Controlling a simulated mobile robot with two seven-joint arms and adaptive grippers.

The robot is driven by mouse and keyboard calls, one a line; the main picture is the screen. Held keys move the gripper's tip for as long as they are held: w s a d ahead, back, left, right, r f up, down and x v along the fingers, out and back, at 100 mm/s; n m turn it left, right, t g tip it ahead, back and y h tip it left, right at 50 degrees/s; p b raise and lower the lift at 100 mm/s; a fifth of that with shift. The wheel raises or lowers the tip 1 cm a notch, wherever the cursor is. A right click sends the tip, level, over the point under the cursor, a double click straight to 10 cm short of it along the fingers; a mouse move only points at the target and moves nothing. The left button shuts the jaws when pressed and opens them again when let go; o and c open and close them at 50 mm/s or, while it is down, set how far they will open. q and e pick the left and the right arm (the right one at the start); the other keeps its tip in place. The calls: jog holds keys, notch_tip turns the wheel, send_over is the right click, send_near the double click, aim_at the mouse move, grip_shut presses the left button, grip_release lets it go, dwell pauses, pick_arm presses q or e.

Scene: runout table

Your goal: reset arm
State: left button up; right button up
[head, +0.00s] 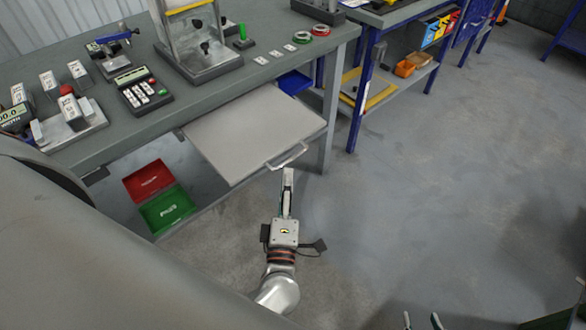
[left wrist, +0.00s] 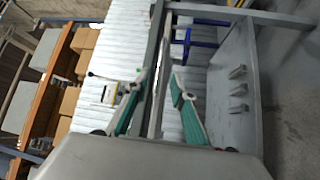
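My left gripper (head: 288,178) is in the middle of the head view, seen edge-on, its tip just below the handle (head: 288,157) of a grey pull-out board or drawer (head: 255,130). In the left wrist view its two green-padded fingers (left wrist: 160,100) are spread apart, with no object held between them. Grey bars show behind the gap; I cannot tell how close they are. My right gripper (head: 422,321) shows only as two separate green-edged fingertips at the bottom edge of the head view, with nothing seen between them; the rest is cut off.
The grey workbench (head: 235,82) holds a keypad device (head: 142,91), weights, a press stand (head: 200,60) and tape rolls. Red (head: 148,181) and green (head: 167,209) bins sit below. A blue-legged bench (head: 385,16) stands behind. The floor (head: 440,170) at right is clear.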

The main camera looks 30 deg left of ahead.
aim_at(292, 158)
pick_arm(q)
jog(key=x, duration=0.7)
jog(key=shift+w+d, duration=0.3)
jog(key=shift+w, duration=0.05)
jog(key=shift+w+a, duration=0.1)
jog(key=shift+a, duration=0.05)
jog(key=shift+s+d+m+h, duration=0.2)
jog(key=shift+m+h, duration=0.5)
jog(key=shift+m, duration=0.2)
jog(key=s+d+f+m+g+h, duration=0.2)
jog(key=s+d+f+m+h, duration=0.6)
jog(key=m, duration=0.6)
jog(key=s+a+f+m+g, duration=0.2)
jog(key=s+f+m, duration=0.2)
jog(key=s, duration=0.2)
jog(key=s+a+f+m+g+p, duration=0.1)
jog(key=s+a+f+m+g, duration=0.1)
jog(key=s+f+m, duration=0.3)
jog(key=shift+s+f+g+h, duration=0.25)
jog(key=shift+s+g, duration=0.25)
jog(key=shift+g, duration=0.3)
